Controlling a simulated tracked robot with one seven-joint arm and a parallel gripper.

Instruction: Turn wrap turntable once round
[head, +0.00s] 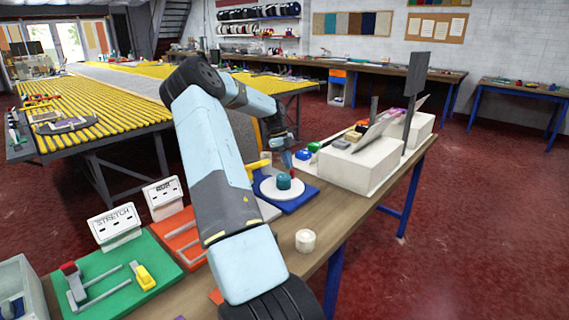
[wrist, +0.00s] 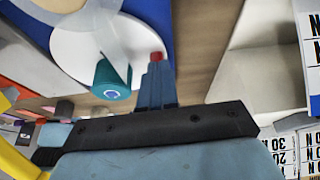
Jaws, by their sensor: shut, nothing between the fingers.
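The wrap turntable is a white disc (head: 267,190) on a blue base (head: 308,196), on the wooden bench. A teal roll (head: 284,182) stands on the disc. In the wrist view the disc (wrist: 72,48) fills the upper left, with the teal roll (wrist: 111,80) beside my fingers. My gripper (head: 289,164) is over the far right part of the disc, pointing down, shut and empty. In the wrist view a small red knob (wrist: 156,56) shows right at my fingertips (wrist: 156,70). I cannot tell whether they touch.
A white box with a sloped panel (head: 352,172) stands to the right of the turntable. A cream roll (head: 305,240) is at the bench's front edge. Left are an orange mat (head: 180,240) and a green board (head: 130,290) with a STRETCH sign (head: 115,226).

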